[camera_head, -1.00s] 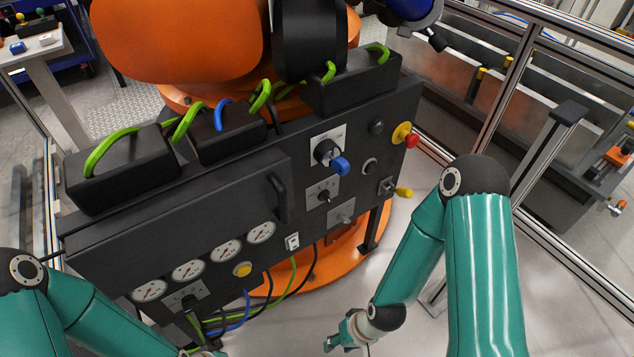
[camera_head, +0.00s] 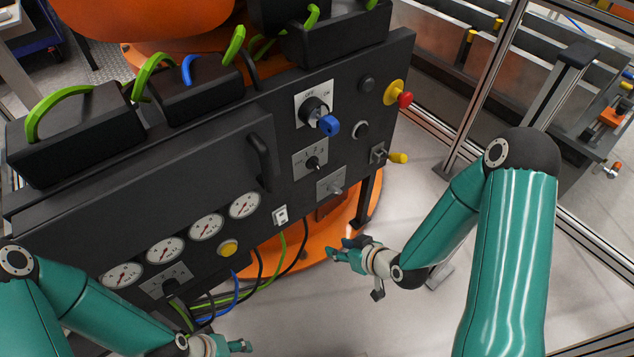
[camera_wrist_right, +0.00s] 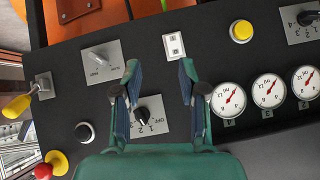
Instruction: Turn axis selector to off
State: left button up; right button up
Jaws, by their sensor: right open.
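The selector with OFF, 1, 2, 3 marks has a small black knob (camera_head: 313,163) on a grey plate on the dark panel. It also shows in the right wrist view (camera_wrist_right: 142,114), between my finger lines and beyond them. The mark it points to is too small to tell. My right gripper (camera_head: 345,253) is open and empty, in front of the panel, below and right of the selector and apart from it. Its fingers frame the plate in the wrist view (camera_wrist_right: 158,72). My left gripper (camera_head: 238,346) is low at the bottom edge; its jaws are unclear.
A blue-handled OFF/ON switch (camera_head: 328,125) sits above the selector. A red emergency knob (camera_head: 405,99) and a yellow-tipped lever (camera_head: 397,158) stick out at the right. A door handle (camera_head: 258,160) protrudes at the left. Cables (camera_head: 262,272) hang below.

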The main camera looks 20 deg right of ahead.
jog(key=w+d+r+n+t+b, duration=0.2)
jog(key=w+d+n+t+b, duration=0.1)
jog(key=w+d+t+b, duration=0.15)
jog(key=n+t+y+b, duration=0.2)
jog(key=n+t, duration=0.1)
jog(key=t, duration=0.1)
send_near(318, 168)
pick_arm(q)
notch_tip(318, 168, down, 8)
jog(key=shift+f+p, duration=0.15)
jog(key=shift+p, duration=0.25)
pick_arm(e)
jog(key=x, duration=1)
jog(key=shift+r, duration=0.15)
pick_arm(q)
jog(key=shift+s, duration=0.1)
pick_arm(e)
jog(key=shift+s, duration=0.1)
jog(key=shift+c, duration=0.4)
